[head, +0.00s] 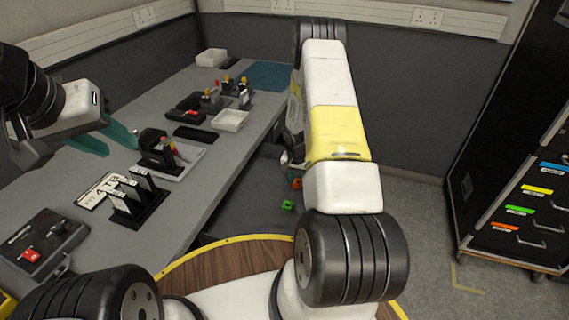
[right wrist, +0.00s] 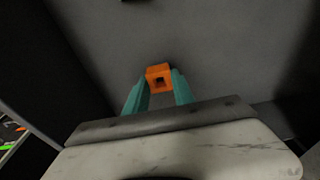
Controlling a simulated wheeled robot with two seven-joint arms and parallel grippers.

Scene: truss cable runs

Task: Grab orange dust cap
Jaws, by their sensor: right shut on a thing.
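The orange dust cap (right wrist: 158,71) is a small block with a square hole in its face. In the right wrist view it sits between the teal fingertips of my right gripper (right wrist: 159,84), which is shut on it. In the head view my right arm hides most of that gripper. A small orange-red patch (head: 297,183) shows beside the arm, low near the floor; I cannot tell if it is the same cap. My left gripper (head: 106,139) is over the bench at the left, its teal fingers apart and empty.
A green block (head: 288,206) lies on the dark floor beyond the wooden round top (head: 225,270). The grey bench (head: 200,190) carries black holders, white trays and a red-switched box (head: 40,246). A drawer cabinet (head: 520,190) stands at the right.

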